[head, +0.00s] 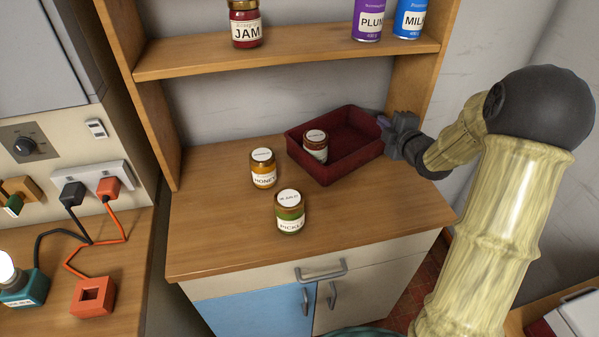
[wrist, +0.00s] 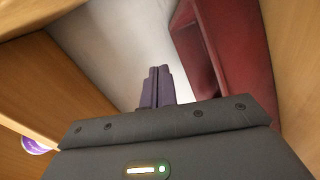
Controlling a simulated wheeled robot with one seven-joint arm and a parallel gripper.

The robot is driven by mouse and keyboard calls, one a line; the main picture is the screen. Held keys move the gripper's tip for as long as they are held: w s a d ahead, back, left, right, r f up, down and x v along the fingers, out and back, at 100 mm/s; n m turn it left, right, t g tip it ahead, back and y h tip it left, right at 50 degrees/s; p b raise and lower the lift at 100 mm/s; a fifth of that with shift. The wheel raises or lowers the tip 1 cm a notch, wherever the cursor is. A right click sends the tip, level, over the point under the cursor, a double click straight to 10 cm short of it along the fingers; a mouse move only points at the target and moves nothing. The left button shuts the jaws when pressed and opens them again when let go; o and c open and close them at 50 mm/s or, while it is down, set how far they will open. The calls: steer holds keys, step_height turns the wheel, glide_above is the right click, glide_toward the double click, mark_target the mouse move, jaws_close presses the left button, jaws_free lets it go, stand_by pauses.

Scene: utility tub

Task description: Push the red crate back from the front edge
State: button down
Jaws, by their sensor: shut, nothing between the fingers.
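The red crate (head: 336,172) stands on the wooden counter toward the back right, turned at an angle, well behind the front edge. A small dark jar (head: 315,147) with a white lid is inside it, toward its left. My gripper (head: 384,123) is at the crate's right back corner, beside its rim; I cannot tell whether it touches. In the wrist view my gripper (wrist: 156,88) has its fingers together and empty, and the crate wall (wrist: 196,55) is just right of them.
A honey jar (head: 263,169) and a pickle jar (head: 289,212) stand on the counter left and front of the crate. A shelf (head: 290,57) above holds a jam jar (head: 244,24) and cans. The right side post (head: 410,88) is close behind my gripper. The front right counter is clear.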

steer(key=s+a+r+n+y, duration=0.1)
steer(key=s+a+n+t+y+b, duration=0.1)
steer(key=n+y, duration=0.1)
steer(key=shift+s+a+r+n, duration=0.15)
steer(key=shift+s+r+n, duration=0.15)
steer(key=shift+s+r, duration=0.05)
steer(key=s+a, duration=0.2)
steer(key=a, duration=1.9)
step_height(320, 180, down, 10)
steer(key=shift+r, duration=0.15)
steer(key=shift+d+f, duration=0.15)
steer(key=shift+f, duration=0.15)
steer(key=shift+d+r, duration=0.15)
steer(key=shift+d, duration=0.3)
